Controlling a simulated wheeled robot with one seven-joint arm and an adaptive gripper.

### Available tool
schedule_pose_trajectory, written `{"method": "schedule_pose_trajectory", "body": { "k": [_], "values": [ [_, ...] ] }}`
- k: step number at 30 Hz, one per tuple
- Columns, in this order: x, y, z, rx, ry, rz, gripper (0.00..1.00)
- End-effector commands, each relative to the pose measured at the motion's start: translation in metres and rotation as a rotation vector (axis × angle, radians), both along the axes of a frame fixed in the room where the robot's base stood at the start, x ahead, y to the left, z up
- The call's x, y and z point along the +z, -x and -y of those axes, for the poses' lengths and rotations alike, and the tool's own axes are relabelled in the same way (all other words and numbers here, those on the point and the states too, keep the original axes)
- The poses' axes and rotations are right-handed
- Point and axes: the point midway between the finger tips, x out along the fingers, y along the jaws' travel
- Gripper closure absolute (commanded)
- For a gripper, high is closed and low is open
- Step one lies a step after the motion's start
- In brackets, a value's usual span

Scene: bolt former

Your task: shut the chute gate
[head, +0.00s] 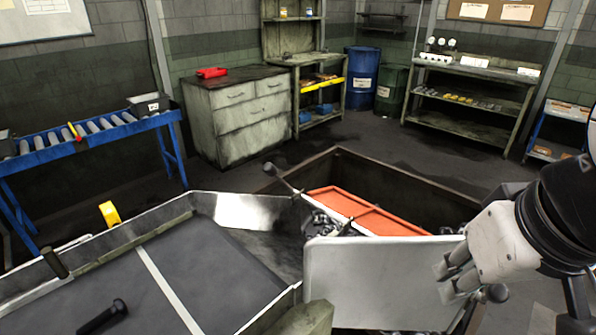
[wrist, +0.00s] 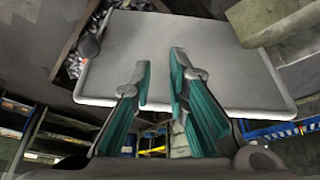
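The chute gate appears to be the light grey flat panel (head: 372,283) with rounded corners at the lower right of the head view. It stands across the end of the chute (head: 215,275), beside the dark bin. The panel also fills the upper middle of the wrist view (wrist: 225,75). My gripper (head: 443,280) is at the panel's right edge in the head view. In the wrist view its two teal-padded fingers (wrist: 161,68) are apart, with nothing seen between them, in front of the panel. I cannot tell whether they touch it.
A dark-walled bin (head: 400,180) holds an orange-red panel (head: 352,212) and dark metal pieces (head: 325,222). A ball-ended rod (head: 280,178) sticks up at the chute's far end. A blue roller stand (head: 95,140) is at left; cabinets and shelves stand behind, with open floor between.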

Motion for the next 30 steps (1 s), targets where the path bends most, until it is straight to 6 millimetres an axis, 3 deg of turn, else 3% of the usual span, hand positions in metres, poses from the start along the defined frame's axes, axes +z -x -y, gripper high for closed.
{"method": "schedule_pose_trajectory", "body": {
  "k": [3,17,23,30],
  "values": [
    [0.012,-0.026,-0.003,0.064,0.045,0.031,0.58],
    [0.036,-0.119,-0.032,0.629,0.496,-0.216,0.58],
    [0.039,-0.167,-0.065,0.886,0.726,-0.334,0.58],
    [0.033,-0.223,-0.129,1.171,1.013,-0.458,0.58]
  ]
}}
